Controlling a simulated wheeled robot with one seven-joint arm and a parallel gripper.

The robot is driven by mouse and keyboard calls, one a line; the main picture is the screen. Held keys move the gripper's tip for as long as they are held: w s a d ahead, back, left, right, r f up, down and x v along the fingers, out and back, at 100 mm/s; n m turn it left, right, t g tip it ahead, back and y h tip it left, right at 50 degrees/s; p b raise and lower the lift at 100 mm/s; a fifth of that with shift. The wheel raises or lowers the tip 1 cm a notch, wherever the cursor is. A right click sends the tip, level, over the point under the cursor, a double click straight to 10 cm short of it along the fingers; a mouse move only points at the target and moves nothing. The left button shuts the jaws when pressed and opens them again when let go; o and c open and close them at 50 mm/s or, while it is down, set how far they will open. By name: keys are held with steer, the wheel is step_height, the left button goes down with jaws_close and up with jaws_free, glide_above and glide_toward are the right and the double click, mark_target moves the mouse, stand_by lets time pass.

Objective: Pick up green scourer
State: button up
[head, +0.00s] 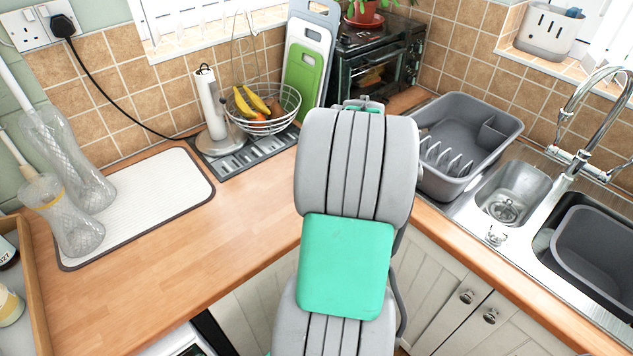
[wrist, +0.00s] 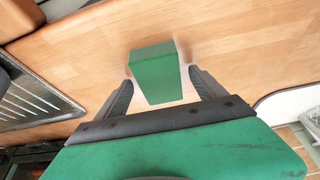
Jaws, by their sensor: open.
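The green scourer (wrist: 153,75) is a small green block on the wooden worktop in the wrist view. My gripper (wrist: 161,77) is open, with one dark finger to either side of the scourer. The scourer's near end reaches between the fingertips, and gaps show on both sides. I cannot tell how high the fingers are above the wood. In the head view the scourer and my fingers are hidden behind my grey and green arm.
The worktop (head: 150,265) has bare wood left of my arm. A fruit bowl (head: 262,108), chopping boards (head: 303,70) and a small oven (head: 375,62) stand behind. A grey dish rack (head: 465,140) and sink (head: 515,190) are right; a white mat (head: 150,195) lies left.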

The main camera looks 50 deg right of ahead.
steer(key=shift+f, duration=0.25)
steer(key=c, duration=1.4)
steer(key=shift+r+p, duration=0.3)
steer(key=shift+r, duration=0.2)
step_height(320, 180, up, 3)
steer(key=shift+d+f+b, duration=0.1)
steer(key=shift+b, duration=0.25)
steer(key=s+r, duration=0.1)
steer(key=s+a+r, duration=0.1)
steer(key=r, duration=0.1)
steer(key=s+a+r+b, duration=0.1)
steer(key=shift+s+r, duration=0.2)
steer(key=shift+r, duration=0.1)
steer(key=s+a+r, duration=0.5)
steer(key=s, duration=0.3)
steer(key=shift+s+a+b, duration=0.25)
steer(key=shift+s+b, duration=0.05)
steer(key=shift+b, duration=0.05)
